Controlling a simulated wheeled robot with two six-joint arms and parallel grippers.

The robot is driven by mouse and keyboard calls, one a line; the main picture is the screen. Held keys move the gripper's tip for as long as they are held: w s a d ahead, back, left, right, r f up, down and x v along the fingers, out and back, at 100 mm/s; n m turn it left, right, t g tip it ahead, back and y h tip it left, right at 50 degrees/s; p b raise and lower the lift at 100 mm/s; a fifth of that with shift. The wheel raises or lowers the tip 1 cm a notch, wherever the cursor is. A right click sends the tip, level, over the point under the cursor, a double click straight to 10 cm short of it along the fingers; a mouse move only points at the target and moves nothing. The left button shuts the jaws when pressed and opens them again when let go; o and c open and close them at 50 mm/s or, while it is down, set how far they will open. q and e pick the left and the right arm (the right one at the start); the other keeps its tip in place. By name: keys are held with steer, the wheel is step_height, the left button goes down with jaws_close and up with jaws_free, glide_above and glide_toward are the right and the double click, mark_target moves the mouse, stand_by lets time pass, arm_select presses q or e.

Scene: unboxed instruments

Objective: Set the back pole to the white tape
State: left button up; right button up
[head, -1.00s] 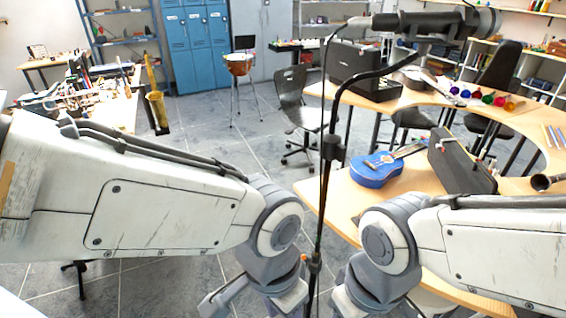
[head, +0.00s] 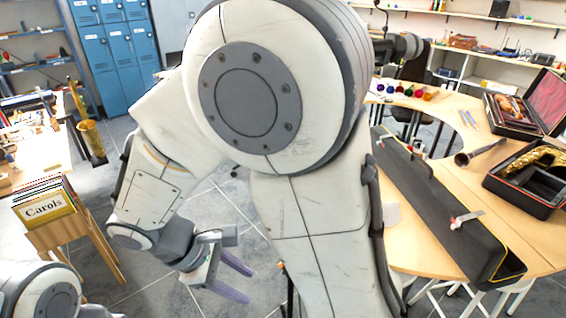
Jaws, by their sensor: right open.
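My right gripper (head: 248,287) is open and empty, low in the middle of the head view. My right arm crosses the middle of the picture and hides most of the black stand pole. A short dark piece of the pole (head: 290,295) shows beside my arm, to the right of the right gripper's fingers. I cannot tell its distance from the fingers. The dark microphone end (head: 405,46) shows above and to the right of my arm. I see no white tape on the visible piece. My left arm shows at the lower left, its gripper out of view.
A curved wooden table (head: 440,245) at right holds a long dark case (head: 430,190), a dark horn (head: 478,153) and a saxophone case (head: 520,190). A wooden stand with a Carols box (head: 45,208) is at left. Grey floor (head: 150,290) is clear below the right gripper.

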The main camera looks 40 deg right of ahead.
steer(key=w+d+r+n+h+p, duration=0.2)
steer(key=w+d+n+h+p, duration=0.15)
steer(key=w+d+h, duration=0.35)
steer(key=w+d+r+n+h+p, duration=0.25)
steer(key=w+d+h+p, duration=0.2)
steer(key=w+d, duration=0.4)
steer(key=s+d+f+p, duration=0.1)
steer(key=d+p, duration=0.3)
steer(key=d, duration=0.6)
steer(key=shift+s+d+n+h, duration=0.3)
steer(key=shift+d+n+h, duration=0.05)
steer(key=shift+d+n, duration=0.05)
jaws_close()
